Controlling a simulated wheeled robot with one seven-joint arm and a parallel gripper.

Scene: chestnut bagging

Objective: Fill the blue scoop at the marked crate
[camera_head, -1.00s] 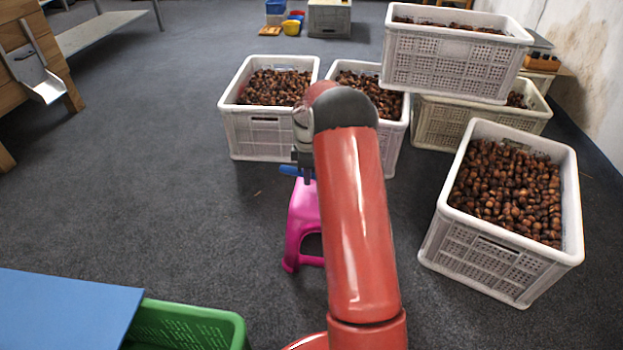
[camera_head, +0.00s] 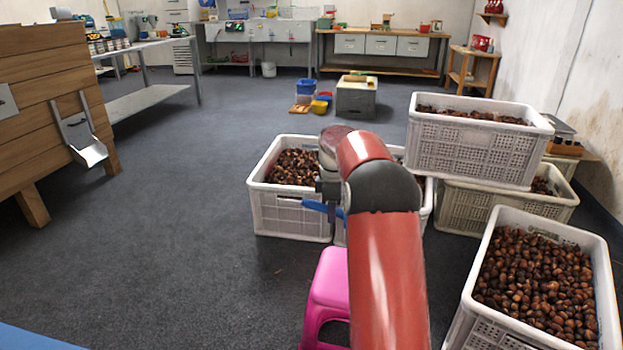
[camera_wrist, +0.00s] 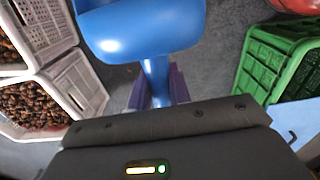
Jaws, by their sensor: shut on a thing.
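My gripper (camera_head: 331,192) is shut on the blue scoop (camera_head: 318,207), in front of the back-left crate in the head view. In the wrist view the scoop (camera_wrist: 145,35) sits at the top, with its handle between my purple fingers (camera_wrist: 157,92). I cannot see whether the scoop holds anything. White crates of chestnuts stand at the back left (camera_head: 290,215), partly behind my arm (camera_head: 427,208), in a stack (camera_head: 475,155) over another crate (camera_head: 480,206), and at the right front (camera_head: 484,331).
A pink stool (camera_head: 328,285) stands beside my arm. A wooden bin with a metal chute (camera_head: 82,140) is at the left. A green crate (camera_wrist: 268,62) and white crates (camera_wrist: 72,85) show in the wrist view. Open floor (camera_head: 170,230) lies at the left and centre.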

